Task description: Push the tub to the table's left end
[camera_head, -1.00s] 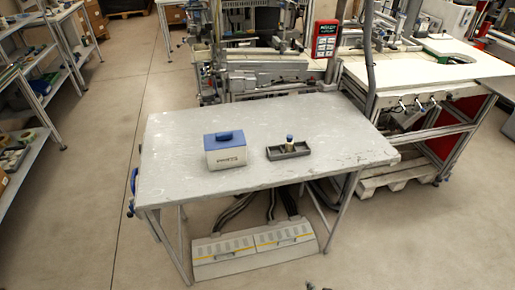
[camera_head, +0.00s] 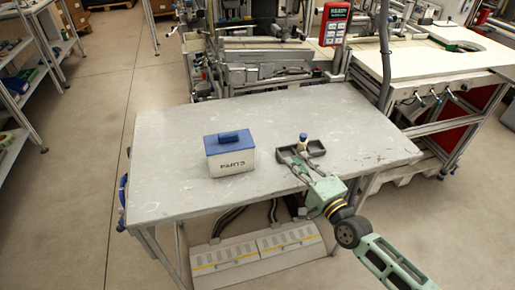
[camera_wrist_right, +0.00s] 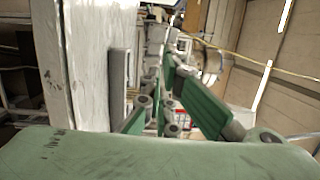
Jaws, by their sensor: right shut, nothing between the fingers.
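The tub (camera_head: 230,160) is a white box with a blue lid and handle, marked PARTS. It stands upright on the grey table (camera_head: 165,140), left of the table's middle. My right gripper (camera_head: 297,163) reaches in from the lower right. It is shut and empty, to the right of the tub and apart from it, in front of the dark tray. In the right wrist view my green gripper fingers (camera_wrist_right: 163,108) point away beside the tilted tabletop (camera_wrist_right: 88,70); I cannot make out the tub there. My left gripper is not in view.
A small dark tray (camera_head: 316,149) holding a bottle with a blue cap (camera_head: 303,139) lies right of the tub, close to my right gripper. The tabletop left of the tub is clear. A machine bench (camera_head: 260,75) stands behind the table.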

